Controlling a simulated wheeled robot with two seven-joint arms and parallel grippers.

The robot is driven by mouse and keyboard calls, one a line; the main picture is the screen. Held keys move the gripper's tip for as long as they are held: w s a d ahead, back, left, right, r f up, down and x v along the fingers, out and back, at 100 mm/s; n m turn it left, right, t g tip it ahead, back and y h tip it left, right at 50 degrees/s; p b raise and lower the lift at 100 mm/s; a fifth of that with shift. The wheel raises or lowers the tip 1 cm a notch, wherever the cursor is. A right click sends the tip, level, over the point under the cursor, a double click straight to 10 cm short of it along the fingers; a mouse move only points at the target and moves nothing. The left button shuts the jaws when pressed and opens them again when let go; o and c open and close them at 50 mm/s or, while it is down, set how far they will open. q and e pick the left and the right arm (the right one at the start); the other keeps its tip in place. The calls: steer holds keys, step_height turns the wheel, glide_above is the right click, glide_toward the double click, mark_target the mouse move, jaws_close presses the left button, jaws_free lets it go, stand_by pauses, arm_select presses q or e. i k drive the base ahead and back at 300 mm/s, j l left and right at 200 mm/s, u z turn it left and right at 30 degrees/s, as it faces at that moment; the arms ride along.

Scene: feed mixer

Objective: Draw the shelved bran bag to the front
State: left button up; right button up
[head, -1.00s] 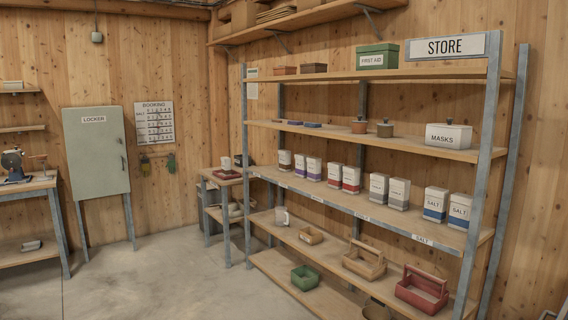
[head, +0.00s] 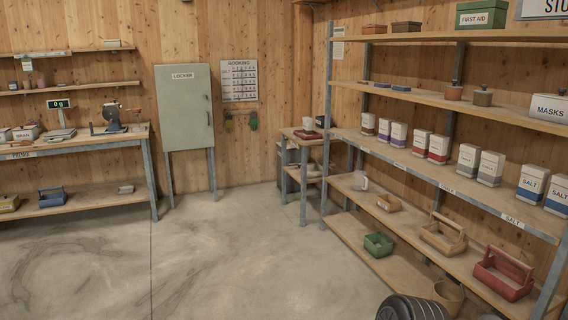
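The store shelf's middle board (head: 450,178) carries a row of white bags with coloured bands. From the left, there is a brown-banded bag (head: 368,123), two purple-banded bags (head: 398,134), two red-banded bags (head: 439,149), two grey-banded bags (head: 490,168) and blue-banded salt bags (head: 532,182). Only the salt labels read clearly; I cannot tell from the lettering which bag is bran. The brown-banded bag stands alone at the left end, upright. Neither of my grippers is in view.
Lower boards hold a green box (head: 379,244), a wooden tote (head: 443,237) and a red tote (head: 503,273). A dark ribbed rounded object (head: 412,308) is at the bottom edge. A locker (head: 185,120) and a workbench (head: 90,143) stand left. The floor (head: 230,260) between is clear.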

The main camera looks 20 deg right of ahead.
mark_target(368, 121)
steer(key=i, duration=0.65)
steer(key=i+z, duration=0.1)
steer(key=i, duration=0.55)
steer(key=i+j, duration=0.1)
steer(key=i, duration=0.6)
steer(key=i+z, duration=0.1)
steer(key=i, duration=0.55)
steer(key=i+j, duration=0.2)
steer(key=i, duration=0.45)
steer(key=i+j+z, duration=0.1)
steer(key=i, duration=0.55)
steer(key=i+j, duration=0.15)
steer(key=i, duration=0.5)
steer(key=i+l+z, duration=0.1)
steer(key=i+z, duration=0.2)
steer(key=i, duration=0.25)
steer(key=i+z, duration=0.3)
steer(key=i, duration=0.2)
steer(key=i+j+z, duration=0.3)
steer(key=i, duration=0.25)
steer(key=i+j+z, duration=0.15)
steer(key=i+z, duration=0.15)
steer(key=i, duration=0.25)
